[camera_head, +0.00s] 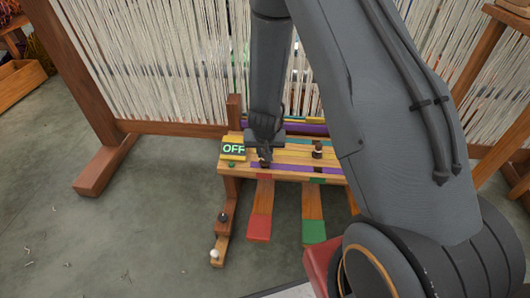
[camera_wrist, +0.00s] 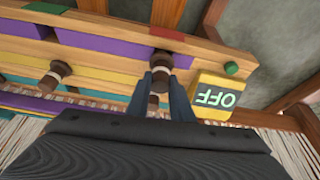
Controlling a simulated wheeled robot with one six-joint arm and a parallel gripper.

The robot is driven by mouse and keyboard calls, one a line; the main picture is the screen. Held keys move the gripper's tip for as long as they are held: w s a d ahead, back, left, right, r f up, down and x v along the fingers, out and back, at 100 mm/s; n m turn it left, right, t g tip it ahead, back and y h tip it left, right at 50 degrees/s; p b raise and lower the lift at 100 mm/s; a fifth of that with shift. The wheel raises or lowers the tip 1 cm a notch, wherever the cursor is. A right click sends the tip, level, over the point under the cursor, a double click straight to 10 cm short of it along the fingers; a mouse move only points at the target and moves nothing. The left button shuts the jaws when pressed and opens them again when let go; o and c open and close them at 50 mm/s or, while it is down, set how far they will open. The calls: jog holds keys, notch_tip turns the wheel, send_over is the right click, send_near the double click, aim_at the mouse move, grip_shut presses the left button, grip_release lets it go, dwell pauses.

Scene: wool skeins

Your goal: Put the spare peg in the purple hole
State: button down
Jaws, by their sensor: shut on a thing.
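My gripper (camera_head: 266,152) is shut on a brown-and-white peg, the spare peg (camera_wrist: 162,62), over the left end of the wooden bench. In the wrist view its two fingers (camera_wrist: 160,92) close on the peg's sides. The purple strip (camera_wrist: 105,47) runs along the bench's front side, just beyond the held peg. The purple hole cannot be made out. Whether the peg's lower end touches the bench cannot be told. A second brown-and-white peg (camera_head: 317,150) stands on the bench to the right; it also shows in the wrist view (camera_wrist: 58,70).
A yellow block marked OFF (camera_head: 233,150) sits at the bench's left end, close to my gripper. The loom's white threads (camera_head: 170,60) hang behind. Red (camera_head: 259,226) and green (camera_head: 314,230) pedals reach forward below. Two knobs, dark (camera_head: 222,216) and white (camera_head: 214,253), stand at lower left.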

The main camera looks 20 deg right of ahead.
jog(key=shift+f, duration=0.4)
jog(key=c, duration=1.6)
grip_release()
jog(key=shift+o, duration=0.2)
